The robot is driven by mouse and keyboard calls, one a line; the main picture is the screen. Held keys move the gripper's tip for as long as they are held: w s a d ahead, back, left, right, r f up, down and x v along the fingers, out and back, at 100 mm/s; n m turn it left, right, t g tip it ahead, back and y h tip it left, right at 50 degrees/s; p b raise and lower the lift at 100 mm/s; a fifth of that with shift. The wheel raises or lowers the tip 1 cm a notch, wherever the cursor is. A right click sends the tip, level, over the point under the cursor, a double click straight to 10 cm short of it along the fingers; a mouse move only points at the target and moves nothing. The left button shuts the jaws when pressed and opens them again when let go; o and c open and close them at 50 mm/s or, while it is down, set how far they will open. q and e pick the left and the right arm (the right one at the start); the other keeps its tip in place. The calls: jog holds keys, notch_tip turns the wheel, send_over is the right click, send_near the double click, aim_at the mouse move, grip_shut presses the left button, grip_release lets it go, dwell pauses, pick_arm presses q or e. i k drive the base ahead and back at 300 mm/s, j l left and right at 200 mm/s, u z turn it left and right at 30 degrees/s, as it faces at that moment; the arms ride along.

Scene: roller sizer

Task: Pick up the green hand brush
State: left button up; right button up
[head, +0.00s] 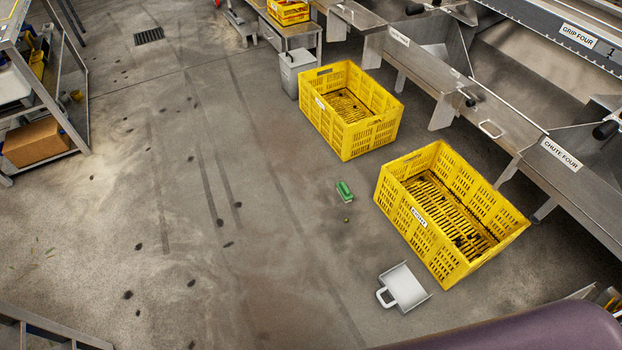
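The green hand brush (344,191) lies on the concrete floor, left of the gap between two yellow crates. It looks small from here, and nothing covers it. A tiny yellowish-green bit (347,220) lies on the floor just below it in the picture. Neither of my grippers shows in the head view.
Yellow crates stand at right, one nearer (403,236) and one farther (322,125). A white dustpan (403,288) lies on the floor by the nearer crate. Steel chutes (545,165) line the right side. A shelf rack (52,95) with a cardboard box (36,142) stands left. The middle floor is open.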

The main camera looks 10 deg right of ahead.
aim_at(347, 196)
jog(key=i+j+u, duration=0.1)
jog(key=i, duration=0.45)
jog(key=i+j+u, duration=0.1)
jog(key=i+j, duration=0.15)
jog(key=i, duration=0.3)
